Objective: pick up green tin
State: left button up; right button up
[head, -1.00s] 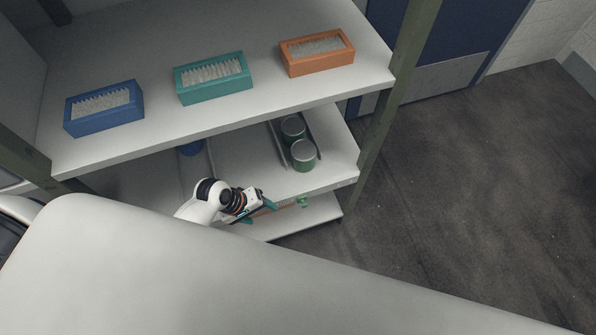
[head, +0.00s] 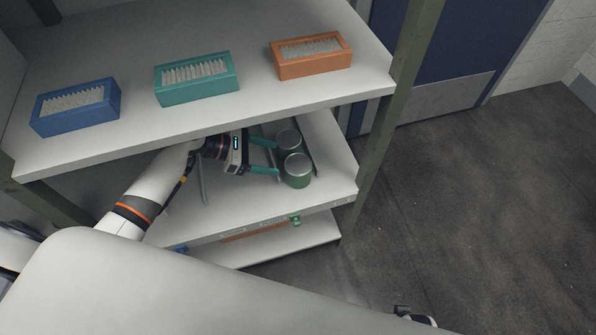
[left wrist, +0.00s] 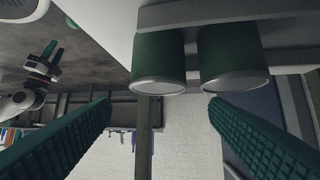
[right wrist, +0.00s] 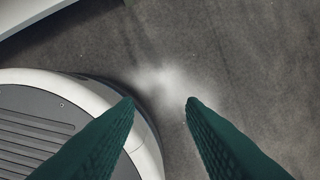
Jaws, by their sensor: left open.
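Two green tins with pale lids stand in a row on the middle shelf in the head view: a front tin (head: 296,172) and a rear tin (head: 288,141). My left gripper (head: 277,158) is open and empty, its teal fingers pointing right at the tins from close by. In the left wrist view the picture is upside down; the front tin (left wrist: 158,62) shows between the finger directions and the rear tin (left wrist: 232,58) toward the right finger. No contact is clear. My right gripper (right wrist: 160,102) is open and empty over the floor.
The upper shelf (head: 215,120) overhangs my left arm and holds a blue box (head: 75,120), a teal box (head: 197,92) and an orange box (head: 312,68). Thin rails run beside the tins. A green post (head: 375,150) stands to the right. The floor right of it is clear.

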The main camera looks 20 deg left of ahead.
aim_at(296, 164)
pick_arm(q)
jog(key=x, duration=0.3)
jog(key=shift+f, duration=0.15)
jog(key=shift+b+x, duration=0.5)
jog(key=shift+x, duration=0.35)
jog(key=b+x, duration=0.1)
jog(key=x, duration=0.2)
jog(key=shift+d+f, duration=0.15)
jog(key=shift+f, duration=0.05)
jog(key=shift+w+d+f, duration=0.15)
jog(key=shift+d+f, duration=0.05)
jog(key=shift+d, duration=0.2)
jog(key=c, duration=0.8)
pick_arm(e)
notch_tip(296, 164, up, 7)
jog(key=w, duration=0.2)
jog(key=shift+w+a+r, duration=0.15)
jog(key=shift+w+r, duration=0.05)
jog(key=shift+w, duration=0.1)
